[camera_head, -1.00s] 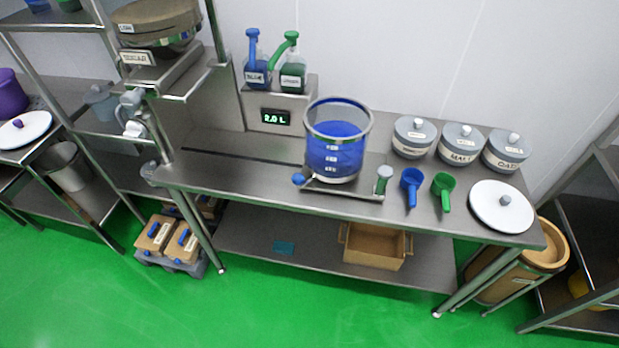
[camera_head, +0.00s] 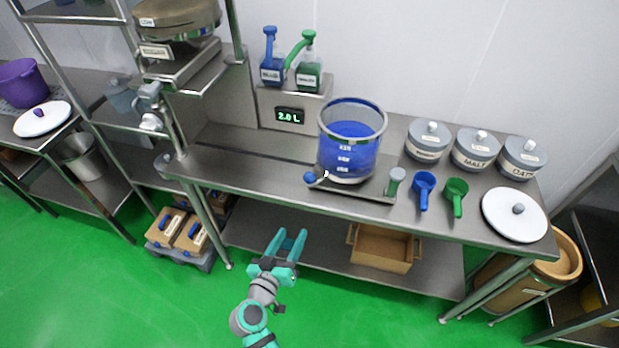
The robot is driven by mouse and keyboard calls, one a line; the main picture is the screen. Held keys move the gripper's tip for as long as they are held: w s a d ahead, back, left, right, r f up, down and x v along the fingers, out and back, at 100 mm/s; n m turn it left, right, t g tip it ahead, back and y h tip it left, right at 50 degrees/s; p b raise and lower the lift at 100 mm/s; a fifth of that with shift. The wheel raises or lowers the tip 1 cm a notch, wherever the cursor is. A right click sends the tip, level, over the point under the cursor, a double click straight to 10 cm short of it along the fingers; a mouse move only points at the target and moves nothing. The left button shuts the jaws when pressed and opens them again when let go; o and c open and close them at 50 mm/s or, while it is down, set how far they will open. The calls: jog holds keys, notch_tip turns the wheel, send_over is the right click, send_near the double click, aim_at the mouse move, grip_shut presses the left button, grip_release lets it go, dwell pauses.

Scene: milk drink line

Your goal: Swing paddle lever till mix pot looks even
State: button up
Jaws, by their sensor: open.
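The mix pot (camera_head: 347,150) is a clear round vessel with blue contents and white level marks, upright on a metal base on the bench. I cannot tell whether its contents are even. A short lever with a blue knob (camera_head: 310,178) sticks out at the base's left front. A grey-green upright handle (camera_head: 395,181) stands at the base's right front. I cannot tell which is the paddle lever. My gripper (camera_head: 288,240) is open and empty, below and left of the pot, in front of the bench edge, apart from both handles.
Blue (camera_head: 424,187) and green (camera_head: 455,193) scoops, lidded jars (camera_head: 475,150) and a white lid (camera_head: 514,215) lie to the right. Pump bottles (camera_head: 308,73) and a 2.0 L display (camera_head: 289,115) stand behind. The left bench top (camera_head: 225,165) is mostly clear.

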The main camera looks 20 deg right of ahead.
aim_at(309, 178)
jog(key=w+r+m+g+h, duration=0.3)
jog(key=w+r+m+h, duration=0.25)
jog(key=r, duration=0.55)
jog(key=shift+m, duration=0.45)
jog(key=x, duration=1)
jog(key=shift+d+r, duration=0.2)
jog(key=shift+d, duration=0.25)
jog(key=shift+c, duration=0.2)
jog(key=shift+w, duration=0.1)
grip_shut()
